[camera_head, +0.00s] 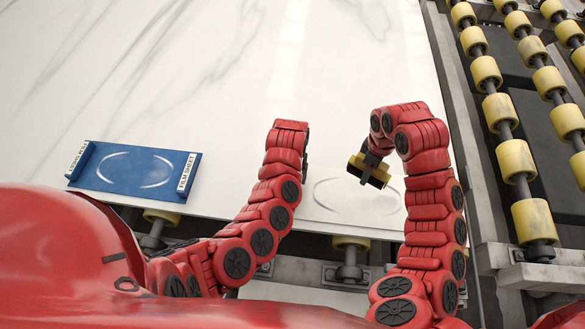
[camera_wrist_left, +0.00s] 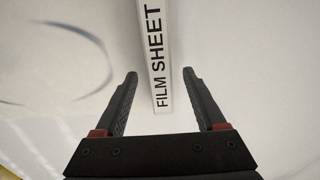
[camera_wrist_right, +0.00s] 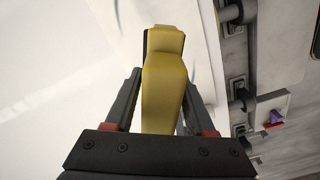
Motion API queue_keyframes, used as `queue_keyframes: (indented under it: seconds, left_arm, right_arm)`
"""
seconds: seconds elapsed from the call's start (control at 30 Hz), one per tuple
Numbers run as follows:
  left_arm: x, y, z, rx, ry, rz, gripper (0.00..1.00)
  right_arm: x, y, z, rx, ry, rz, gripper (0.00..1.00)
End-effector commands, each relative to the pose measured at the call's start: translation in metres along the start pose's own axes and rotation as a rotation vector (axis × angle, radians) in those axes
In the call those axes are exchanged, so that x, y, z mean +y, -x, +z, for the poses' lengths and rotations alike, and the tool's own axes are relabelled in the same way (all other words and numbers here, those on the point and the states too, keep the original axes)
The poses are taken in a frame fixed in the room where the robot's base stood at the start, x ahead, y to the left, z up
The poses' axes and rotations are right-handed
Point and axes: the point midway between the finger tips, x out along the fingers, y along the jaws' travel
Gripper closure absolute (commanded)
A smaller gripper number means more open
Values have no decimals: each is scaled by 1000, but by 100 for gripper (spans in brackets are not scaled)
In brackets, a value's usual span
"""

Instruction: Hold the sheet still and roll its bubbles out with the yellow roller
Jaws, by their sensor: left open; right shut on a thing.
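The clear sheet (camera_head: 355,196) lies on the slab and shows as a faint pale oval outline, partly behind my right arm. In the left wrist view a white strip (camera_wrist_left: 157,60) reading FILM SHEET stands between the fingers of my left gripper (camera_wrist_left: 160,95), which is open, one finger on each side, with no visible grip. In the head view my left fingers are mostly hidden behind the arm. My right gripper (camera_head: 373,160) is shut on the yellow roller (camera_head: 367,172) over the oval. The roller also fills the middle of the right wrist view (camera_wrist_right: 165,95). Whether it touches the sheet, I cannot tell. I see no clear bubbles.
A blue board (camera_head: 135,170) with a pale oval and white end labels, one reading FILM SHEET, lies on the slab at left. The white marbled slab (camera_head: 240,60) is clear behind my arms. A conveyor with yellow rollers (camera_head: 516,160) runs along its right side.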

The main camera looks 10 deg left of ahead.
Motion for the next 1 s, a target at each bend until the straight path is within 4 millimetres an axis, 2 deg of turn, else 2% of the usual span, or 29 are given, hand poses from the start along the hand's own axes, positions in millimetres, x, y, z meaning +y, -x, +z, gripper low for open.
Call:
queue_keyframes:
  seconds: [0.2, 0.5, 0.9, 1.0]
  left_arm:
    - [0, -15, 0, 0, 0, 1, 28]
    - [0, -16, 0, 1, 1, 1, 29]
    - [0, -16, 0, 1, 1, 1, 100]
    - [0, -16, 0, 1, 1, 1, 100]
  right_arm:
    - [0, 0, 0, 0, 0, 1, 90]
    - [0, 0, 0, 0, 0, 1, 90]
    - [0, 0, 0, 0, 0, 1, 90]
    - [0, 0, 0, 0, 0, 1, 90]
